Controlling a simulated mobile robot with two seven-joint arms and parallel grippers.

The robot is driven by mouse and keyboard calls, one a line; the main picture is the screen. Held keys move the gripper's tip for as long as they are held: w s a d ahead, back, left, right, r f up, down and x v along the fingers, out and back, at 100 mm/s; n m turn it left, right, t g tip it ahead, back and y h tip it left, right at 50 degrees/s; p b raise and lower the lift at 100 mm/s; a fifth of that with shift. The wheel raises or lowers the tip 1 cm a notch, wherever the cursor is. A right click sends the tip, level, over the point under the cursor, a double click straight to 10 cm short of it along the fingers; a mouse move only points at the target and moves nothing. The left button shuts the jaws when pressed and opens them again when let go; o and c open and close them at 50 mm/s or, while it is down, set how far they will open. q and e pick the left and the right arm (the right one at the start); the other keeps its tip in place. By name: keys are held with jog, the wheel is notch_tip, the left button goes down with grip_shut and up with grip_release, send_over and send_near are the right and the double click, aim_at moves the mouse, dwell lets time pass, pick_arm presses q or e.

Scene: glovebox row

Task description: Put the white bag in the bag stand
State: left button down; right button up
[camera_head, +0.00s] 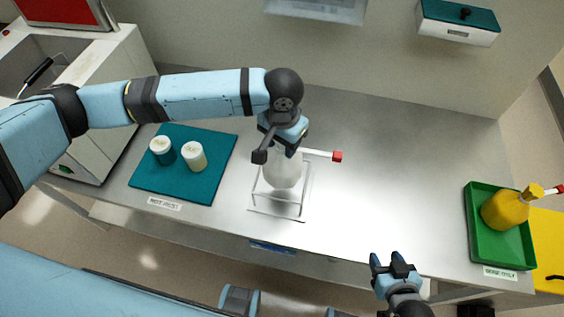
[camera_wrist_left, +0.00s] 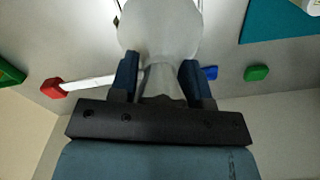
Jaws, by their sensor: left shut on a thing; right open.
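The white bag (camera_head: 284,170) hangs neck up from my left gripper (camera_head: 289,148), which is shut on its neck. In the left wrist view the bag (camera_wrist_left: 160,25) shows between the fingers of that gripper (camera_wrist_left: 160,78). A white tube with a red end (camera_head: 322,154) sticks out to the right of the neck. The clear bag stand (camera_head: 278,213) is on the bench directly below, and the bag overlaps its frame. I cannot tell whether the bag rests on it. My right gripper (camera_head: 393,262) is open and empty at the bench's front edge.
A teal mat (camera_head: 172,190) with two white-lidded jars (camera_head: 194,157) lies left of the stand. A green tray (camera_head: 485,225) with a yellow bottle (camera_head: 505,209) is at the far right. The bench (camera_head: 400,170) between stand and tray is clear.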

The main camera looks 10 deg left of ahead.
aim_at(282, 163)
pick_arm(q)
notch_tip(282, 163, down, 8)
jog(key=shift+f, duration=0.3)
dwell(0.3)
jog(key=c, duration=0.6)
grip_release()
notch_tip(282, 163, up, 12)
jog(key=shift+r, duration=0.15)
